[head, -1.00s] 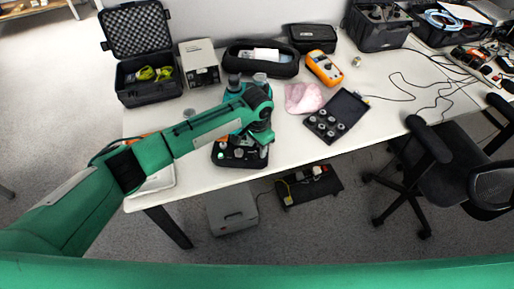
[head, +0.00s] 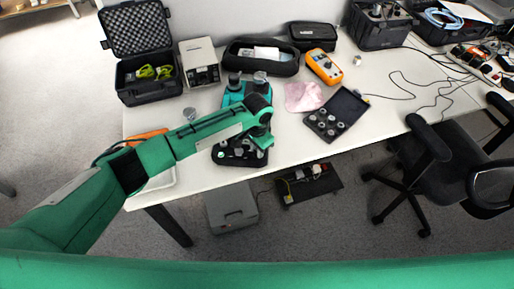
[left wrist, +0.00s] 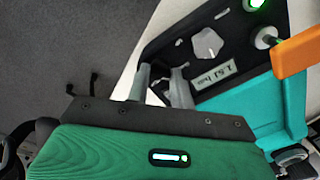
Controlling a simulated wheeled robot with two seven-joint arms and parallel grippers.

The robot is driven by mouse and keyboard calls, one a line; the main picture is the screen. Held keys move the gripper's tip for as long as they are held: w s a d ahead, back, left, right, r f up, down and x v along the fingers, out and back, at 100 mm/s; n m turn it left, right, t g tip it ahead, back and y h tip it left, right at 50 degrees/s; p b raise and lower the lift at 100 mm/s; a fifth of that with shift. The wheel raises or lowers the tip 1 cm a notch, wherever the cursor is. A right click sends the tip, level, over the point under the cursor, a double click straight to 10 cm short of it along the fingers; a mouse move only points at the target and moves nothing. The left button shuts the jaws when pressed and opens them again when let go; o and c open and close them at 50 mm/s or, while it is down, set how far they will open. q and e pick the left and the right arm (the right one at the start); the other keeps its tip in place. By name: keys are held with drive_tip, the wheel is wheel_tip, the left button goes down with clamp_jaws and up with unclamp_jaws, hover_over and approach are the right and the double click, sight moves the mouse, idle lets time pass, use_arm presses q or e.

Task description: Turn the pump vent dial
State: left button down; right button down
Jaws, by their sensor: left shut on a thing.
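The pump (head: 232,98) is a teal unit on a black base near the table's front edge, with grey knobs on the base's front. My left gripper (head: 262,143) is at the right end of the base. Its grey fingers (left wrist: 162,82) are at the panel's edge, shut on a small grey knob that they mostly hide; it seems to be the vent dial. My right gripper is out of view.
An open black case (head: 150,78), a grey-white instrument (head: 199,64), a black pouch (head: 262,64), an orange multimeter (head: 323,67), a pink cloth (head: 303,96) and an open box of fittings (head: 336,115) surround the pump. An office chair (head: 440,155) is at right.

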use_arm(q)
drive_tip(key=shift+m, duration=0.3)
drive_tip(key=m+p, duration=0.1)
drive_tip(key=m, duration=0.2)
drive_tip(key=shift+r, duration=0.1)
drive_tip(key=m+p, duration=0.1)
drive_tip(key=m, duration=1.2)
drive_tip(key=shift+m, duration=0.8)
drive_tip(key=c, duration=1.2)
unclamp_jaws()
